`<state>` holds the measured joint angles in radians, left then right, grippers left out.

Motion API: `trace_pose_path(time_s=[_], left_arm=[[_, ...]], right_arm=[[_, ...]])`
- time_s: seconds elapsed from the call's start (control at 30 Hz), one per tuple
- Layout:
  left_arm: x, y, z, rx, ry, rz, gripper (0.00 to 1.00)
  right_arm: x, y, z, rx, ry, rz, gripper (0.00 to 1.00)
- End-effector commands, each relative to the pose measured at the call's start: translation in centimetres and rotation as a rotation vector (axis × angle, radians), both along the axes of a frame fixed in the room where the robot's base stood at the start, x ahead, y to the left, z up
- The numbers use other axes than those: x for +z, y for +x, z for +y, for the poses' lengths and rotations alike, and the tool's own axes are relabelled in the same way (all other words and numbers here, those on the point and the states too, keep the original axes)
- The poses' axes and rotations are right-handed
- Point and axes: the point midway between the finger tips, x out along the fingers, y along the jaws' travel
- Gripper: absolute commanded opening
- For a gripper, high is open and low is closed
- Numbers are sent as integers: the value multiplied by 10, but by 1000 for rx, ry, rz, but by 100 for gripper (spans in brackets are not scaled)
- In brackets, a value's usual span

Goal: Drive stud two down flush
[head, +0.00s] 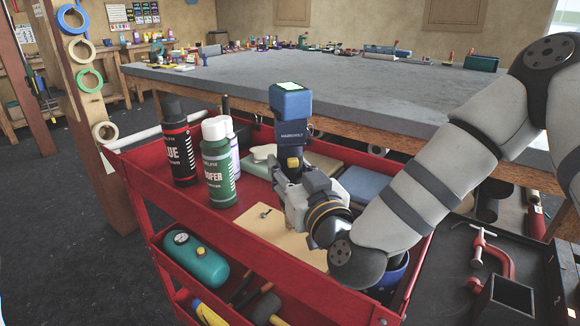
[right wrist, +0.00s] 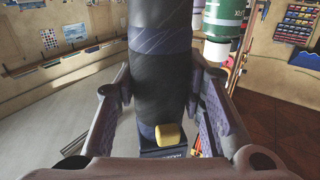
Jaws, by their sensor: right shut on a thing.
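My right gripper (head: 305,190) is shut on a blue and black handheld tool (head: 290,103) with a yellow button. It holds the tool upright above the red cart, blue block end up. In the right wrist view the dark grip of the tool (right wrist: 160,75) stands between both fingers (right wrist: 168,112). A tan board (head: 283,244) lies on the cart top, left of and below the gripper. One small grey metal stud (head: 265,212) shows on it, its head raised. My gripper and arm hide part of the board, so I cannot tell which stud is number two. My left gripper is out of view.
The red cart (head: 150,185) carries a black-and-red bottle (head: 178,145), a green bottle (head: 218,170) and a white one behind. A grey-topped table (head: 400,95) stands behind. A teal tank (head: 195,260) lies on the lower shelf. A red clamp (head: 495,255) is at right.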

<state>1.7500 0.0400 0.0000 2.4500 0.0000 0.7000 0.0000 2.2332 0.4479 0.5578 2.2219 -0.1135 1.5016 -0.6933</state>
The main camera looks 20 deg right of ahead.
Motion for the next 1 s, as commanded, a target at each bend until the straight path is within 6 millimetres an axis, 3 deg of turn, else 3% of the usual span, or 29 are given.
trace_pose_path(time_s=[1.0], left_arm=[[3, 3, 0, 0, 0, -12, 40]], right_arm=[[-5, 0, 0, 0, 0, 5, 3]])
